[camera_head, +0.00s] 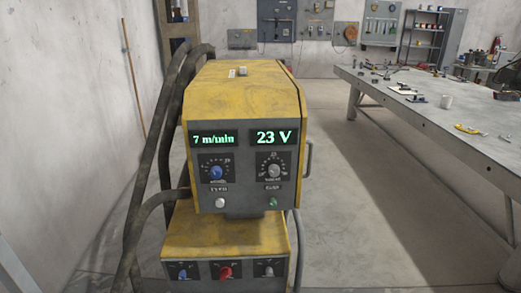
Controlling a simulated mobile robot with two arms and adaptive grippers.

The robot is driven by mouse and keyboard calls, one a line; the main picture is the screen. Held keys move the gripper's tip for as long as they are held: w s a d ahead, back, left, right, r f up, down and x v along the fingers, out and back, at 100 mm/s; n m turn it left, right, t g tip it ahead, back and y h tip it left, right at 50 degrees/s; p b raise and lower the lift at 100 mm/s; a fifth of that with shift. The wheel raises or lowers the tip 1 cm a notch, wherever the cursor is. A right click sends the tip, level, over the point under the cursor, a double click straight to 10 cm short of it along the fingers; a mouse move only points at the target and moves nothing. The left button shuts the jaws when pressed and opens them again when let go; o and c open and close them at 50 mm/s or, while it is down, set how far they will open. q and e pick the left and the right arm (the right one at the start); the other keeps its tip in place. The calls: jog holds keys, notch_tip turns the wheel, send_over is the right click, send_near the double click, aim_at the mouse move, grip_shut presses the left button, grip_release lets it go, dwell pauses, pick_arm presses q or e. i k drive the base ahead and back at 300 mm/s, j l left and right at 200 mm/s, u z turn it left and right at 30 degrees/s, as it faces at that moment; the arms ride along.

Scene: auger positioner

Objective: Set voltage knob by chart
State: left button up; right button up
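A yellow and grey welding machine (245,105) stands upright in the middle of the head view. Its left display (213,139) reads 7 m/min in green, and its right display (275,137) reads 23 V. A blue knob (216,172) sits on a dial below the left display. A grey knob (274,171), the one under the voltage display, sits on a dial below the right display. Its scale marks are too small to read surely. No chart can be made out clearly. Neither of my grippers is in view.
A white button (220,202) and a green button (273,202) sit below the knobs. The lower unit (228,240) carries several more knobs. Thick hoses (160,130) run along the machine's left side. A long metal table (420,105) with tools stands at right. Floor between is clear.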

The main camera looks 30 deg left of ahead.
aim_at(274, 169)
jog(key=u, duration=2.15)
jog(key=k+u, duration=0.45)
jog(key=k+j+u, duration=0.1)
jog(key=k+u, duration=0.2)
jog(key=u, duration=0.2)
jog(key=k+j+u, duration=0.25)
jog(key=u, duration=0.2)
jog(key=k, duration=0.1)
